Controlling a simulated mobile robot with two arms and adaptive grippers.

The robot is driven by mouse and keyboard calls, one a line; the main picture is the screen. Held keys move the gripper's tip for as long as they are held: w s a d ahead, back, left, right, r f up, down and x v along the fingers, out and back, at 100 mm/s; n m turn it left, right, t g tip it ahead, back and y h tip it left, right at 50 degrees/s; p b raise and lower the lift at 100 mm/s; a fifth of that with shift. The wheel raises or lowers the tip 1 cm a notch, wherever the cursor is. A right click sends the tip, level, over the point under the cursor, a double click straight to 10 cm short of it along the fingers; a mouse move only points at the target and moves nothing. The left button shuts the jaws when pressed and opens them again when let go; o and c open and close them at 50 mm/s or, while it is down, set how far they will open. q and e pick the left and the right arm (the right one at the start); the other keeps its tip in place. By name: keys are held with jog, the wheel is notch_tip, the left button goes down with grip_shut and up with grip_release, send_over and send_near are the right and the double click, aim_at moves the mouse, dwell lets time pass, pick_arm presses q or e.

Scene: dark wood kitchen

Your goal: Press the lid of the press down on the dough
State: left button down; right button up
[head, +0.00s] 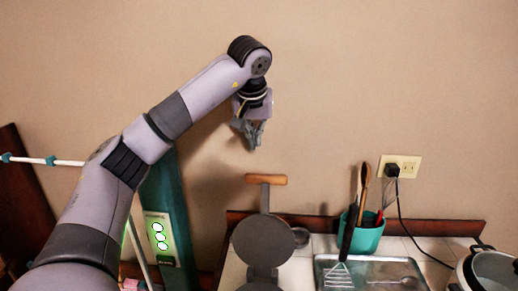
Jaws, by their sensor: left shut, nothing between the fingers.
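The press lid (262,243) is a dark grey round plate, raised open at the bottom centre of the head view. A handle rises from it to a wooden crossbar grip (265,179). Only a small part of the press's lower plate (262,286) shows at the bottom edge. I cannot see any dough. My left gripper (254,140) points down above the wooden grip in the picture, apart from it. Its fingers are shut and empty. My right gripper is out of view.
Right of the press, a teal utensil holder (365,239) stands behind a metal tray (338,262) with utensils. A pot (490,268) is at the far right. A black cord runs from a wall outlet (409,167). The wall stands behind the counter.

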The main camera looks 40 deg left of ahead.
pick_arm(q)
jog(key=p+x, duration=0.2)
jog(key=x, duration=0.7)
jog(key=s, duration=0.1)
jog(key=s+d+r, duration=0.1)
jog(key=s+d+p, duration=0.1)
jog(key=s, duration=0.1)
jog(key=shift+r, duration=0.2)
jog(key=shift+w, duration=0.1)
jog(key=shift+a, duration=0.1)
